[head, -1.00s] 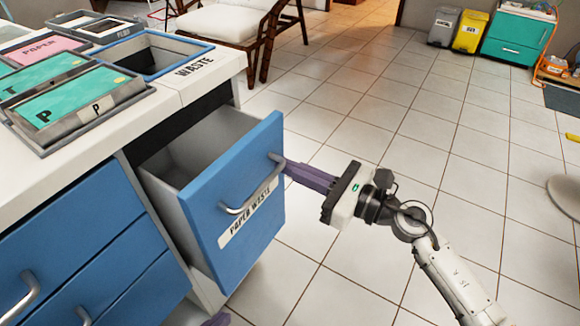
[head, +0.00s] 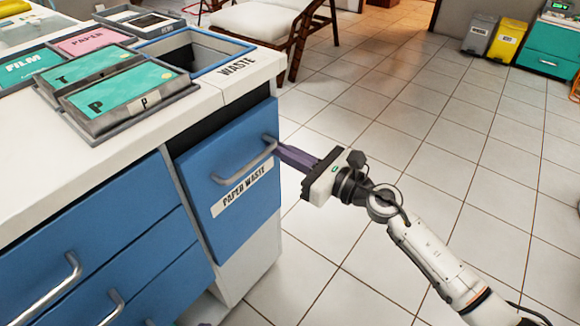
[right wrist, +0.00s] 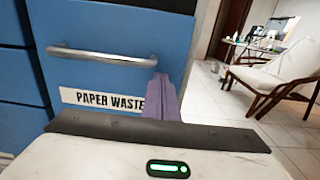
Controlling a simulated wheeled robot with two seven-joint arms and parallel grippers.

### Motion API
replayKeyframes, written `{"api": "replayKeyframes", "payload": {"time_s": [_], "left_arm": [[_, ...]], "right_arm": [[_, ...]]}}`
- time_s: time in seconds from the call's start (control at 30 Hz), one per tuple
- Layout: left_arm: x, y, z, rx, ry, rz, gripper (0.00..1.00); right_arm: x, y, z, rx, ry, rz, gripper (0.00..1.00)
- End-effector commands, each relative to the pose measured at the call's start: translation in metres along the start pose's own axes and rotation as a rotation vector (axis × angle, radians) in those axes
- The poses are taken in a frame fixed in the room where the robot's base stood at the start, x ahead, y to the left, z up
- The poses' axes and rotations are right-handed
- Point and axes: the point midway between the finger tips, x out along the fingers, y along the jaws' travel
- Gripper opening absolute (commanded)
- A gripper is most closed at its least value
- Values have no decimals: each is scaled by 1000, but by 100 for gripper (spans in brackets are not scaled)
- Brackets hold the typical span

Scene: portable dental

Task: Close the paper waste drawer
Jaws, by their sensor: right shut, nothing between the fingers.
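The paper waste drawer (head: 228,182) has a blue front with a silver bar handle (head: 246,162) and a "PAPER WASTE" label. It is pushed in almost level with the cabinet, with a dark gap above its front. My right gripper (head: 280,152) is shut and empty, its purple fingers at the right end of the handle, against or very near the drawer front. In the right wrist view, the fingers (right wrist: 160,98) overlap the label's right end, below the handle (right wrist: 100,55).
The white counter (head: 200,113) above carries labelled trays (head: 125,98) and a blue-rimmed waste opening (head: 195,52). More blue drawers (head: 100,235) are to the left. A cushioned chair (head: 265,22) stands behind. The tiled floor (head: 430,130) to the right is clear.

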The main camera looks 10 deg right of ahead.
Motion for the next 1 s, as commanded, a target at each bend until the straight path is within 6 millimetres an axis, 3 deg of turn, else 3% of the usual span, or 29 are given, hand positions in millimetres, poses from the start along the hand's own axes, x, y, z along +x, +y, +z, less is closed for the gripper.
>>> {"api": "replayKeyframes", "payload": {"time_s": [0.13, 0.57, 0.77, 1.0], "left_arm": [[1, -1, 1, -3, 3, -3, 0], [2, -1, -3, -4, 8, -3, 0], [4, -1, 0, -1, -4, 1, 0], [7, 2, 0, 4, -16, 11, 0]], "right_arm": [[0, -8, 0, 0, -1, -23, 0], [1, -7, 1, 0, -5, -19, 0], [-23, -6, -1, -2, -1, -3, 0], [-78, -3, -2, 0, 3, 8, 0]]}}
